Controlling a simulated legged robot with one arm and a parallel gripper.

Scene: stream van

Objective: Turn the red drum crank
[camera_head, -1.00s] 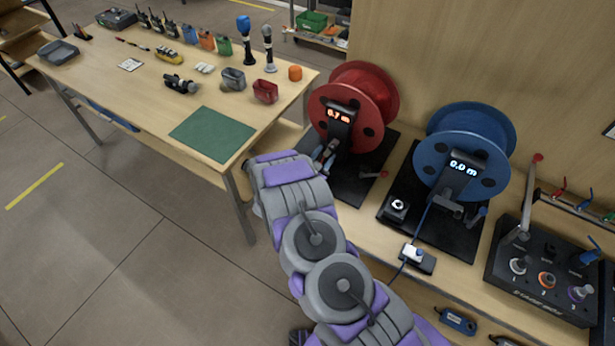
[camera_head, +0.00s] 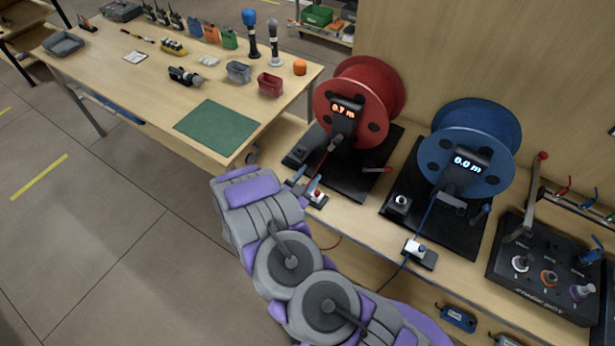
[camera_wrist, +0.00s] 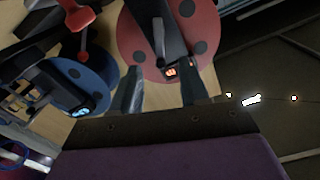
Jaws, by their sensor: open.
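The red drum (camera_head: 362,100) stands on a black base on the bench, its display (camera_head: 347,107) reading 0.7 m. In the wrist view, the red drum (camera_wrist: 160,45) shows behind the fingers, and a red-ended handle (camera_wrist: 88,18) that appears to be the crank is at upper left. My gripper (camera_wrist: 160,85) is open and empty, apart from the crank.
A blue drum (camera_head: 468,145) stands to the right, reading 0.0 m, with a control box (camera_head: 545,275) beyond it. A small switch box (camera_head: 316,197) with a cable is near the gripper. A cluttered table with a green mat (camera_head: 210,127) is at left. Open floor lies at lower left.

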